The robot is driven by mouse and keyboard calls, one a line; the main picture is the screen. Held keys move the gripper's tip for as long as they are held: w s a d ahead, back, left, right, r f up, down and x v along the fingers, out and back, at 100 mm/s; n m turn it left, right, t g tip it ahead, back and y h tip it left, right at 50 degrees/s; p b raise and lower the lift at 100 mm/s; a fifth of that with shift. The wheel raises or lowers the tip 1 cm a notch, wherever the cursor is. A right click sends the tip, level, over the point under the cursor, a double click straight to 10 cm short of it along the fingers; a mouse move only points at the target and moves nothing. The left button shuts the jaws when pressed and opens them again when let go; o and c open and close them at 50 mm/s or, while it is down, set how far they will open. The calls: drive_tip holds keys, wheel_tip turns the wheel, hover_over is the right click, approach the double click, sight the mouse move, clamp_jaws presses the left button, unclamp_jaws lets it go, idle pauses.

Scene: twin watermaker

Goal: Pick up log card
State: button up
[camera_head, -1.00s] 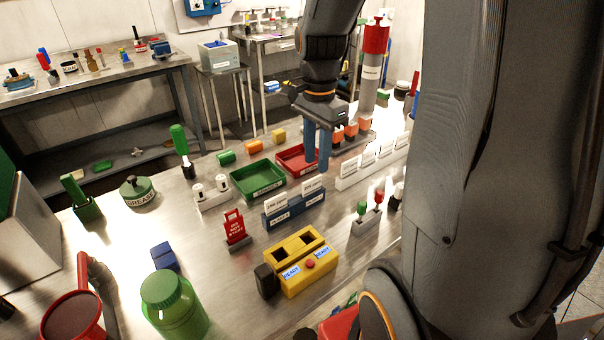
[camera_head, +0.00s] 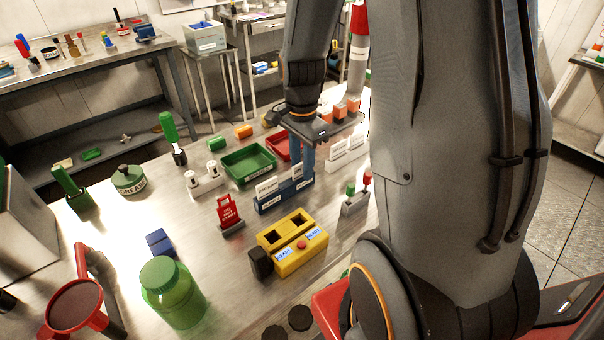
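A blue card holder (camera_head: 284,197) stands on the steel bench with two white cards upright in it. The left card (camera_head: 266,187) is clear of my gripper. The right card (camera_head: 297,173) is partly hidden by the blue fingers. The lettering is too small to read surely, so I cannot tell which one is the log card. My gripper (camera_head: 301,170) points down at the right end of the holder, its fingertips low by the right card. A gap shows between the fingers, and it looks open. Whether they touch the card is hidden.
A green tray (camera_head: 248,166) and a red tray (camera_head: 279,146) lie behind the holder. White card holders (camera_head: 346,154) stand to the right. A yellow box (camera_head: 295,246), a red tag stand (camera_head: 229,214) and a green jar (camera_head: 172,292) are in front.

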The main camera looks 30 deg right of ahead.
drive_tip(key=shift+c, duration=0.4)
clamp_jaws()
